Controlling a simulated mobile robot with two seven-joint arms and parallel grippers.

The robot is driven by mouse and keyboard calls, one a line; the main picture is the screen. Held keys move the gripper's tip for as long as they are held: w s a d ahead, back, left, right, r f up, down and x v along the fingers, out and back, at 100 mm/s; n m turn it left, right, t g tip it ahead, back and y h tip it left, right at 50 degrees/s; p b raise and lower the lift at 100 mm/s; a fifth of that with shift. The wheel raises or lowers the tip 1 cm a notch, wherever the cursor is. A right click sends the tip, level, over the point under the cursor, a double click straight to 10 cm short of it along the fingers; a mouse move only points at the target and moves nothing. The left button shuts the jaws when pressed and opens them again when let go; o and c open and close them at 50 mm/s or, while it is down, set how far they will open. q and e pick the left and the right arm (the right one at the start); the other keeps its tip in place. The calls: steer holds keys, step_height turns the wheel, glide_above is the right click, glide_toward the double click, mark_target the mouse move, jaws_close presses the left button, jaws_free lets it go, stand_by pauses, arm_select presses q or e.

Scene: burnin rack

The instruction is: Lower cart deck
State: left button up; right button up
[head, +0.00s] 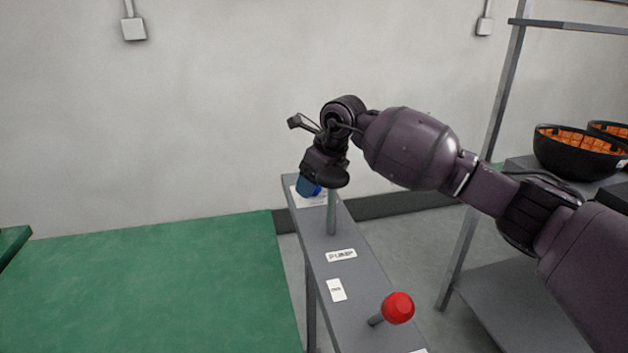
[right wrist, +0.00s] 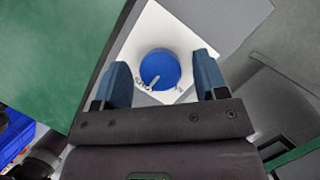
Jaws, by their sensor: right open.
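A round blue knob (right wrist: 159,69) with a pale pointer sits on a white plate (right wrist: 150,35) with dark lettering, partly readable as "SHUT". The plate is at the far end of a narrow grey ledge (head: 352,262). My right gripper (head: 309,186) points down over the knob. In the right wrist view its two blue fingers stand open on either side of the knob, apart from it as far as I can tell. A red ball (head: 398,307) on a short dark stem is at the ledge's near end. My left gripper is not in view.
A green surface (head: 150,285) lies left of the ledge. A grey upright post (head: 331,212) stands on the ledge near my gripper, beside a "PUMP" label (head: 341,255). A rack (head: 490,130) with black bowls (head: 575,155) is at right.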

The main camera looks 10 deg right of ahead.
steer(key=shift+c, duration=0.2)
steer(key=c, duration=0.9)
steer(key=shift+o, duration=0.2)
